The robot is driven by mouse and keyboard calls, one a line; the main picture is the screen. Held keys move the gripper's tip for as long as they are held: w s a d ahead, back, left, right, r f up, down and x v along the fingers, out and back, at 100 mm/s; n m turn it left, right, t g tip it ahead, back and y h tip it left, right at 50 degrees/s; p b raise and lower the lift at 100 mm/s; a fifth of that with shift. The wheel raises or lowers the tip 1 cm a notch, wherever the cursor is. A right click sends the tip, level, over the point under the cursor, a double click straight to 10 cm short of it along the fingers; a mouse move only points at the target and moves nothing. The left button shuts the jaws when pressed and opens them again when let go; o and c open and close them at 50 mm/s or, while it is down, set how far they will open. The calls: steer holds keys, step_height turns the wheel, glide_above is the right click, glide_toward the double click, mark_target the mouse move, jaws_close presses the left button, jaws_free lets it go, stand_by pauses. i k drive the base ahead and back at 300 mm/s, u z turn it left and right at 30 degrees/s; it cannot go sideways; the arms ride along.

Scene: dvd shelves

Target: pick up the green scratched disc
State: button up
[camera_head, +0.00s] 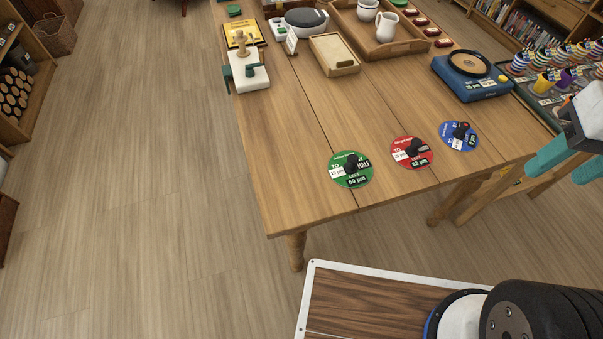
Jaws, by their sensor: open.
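The green disc (340,178) lies flat on the wooden table (300,200) near its front edge. It has a dark knob at its middle and white and black printed labels. I cannot make out scratches at this size. A red disc (401,157) and a blue disc (472,141) lie to its right, each with a similar dark knob. My gripper (568,160) is at the right edge of the view, with teal fingers open and empty. It is well to the right of the green disc and partly cut off by the frame.
A blue device (488,91) with a dark round top stands at the right. A wooden box (335,56), a tray (404,46) with white jugs and a white-based stand (248,78) are farther back. The table is clear left of the green disc.

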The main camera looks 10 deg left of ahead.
mark_target(349, 168)
steer(key=z, duration=2.85)
steer(key=k, duration=1.7)
steer(key=u, duration=2)
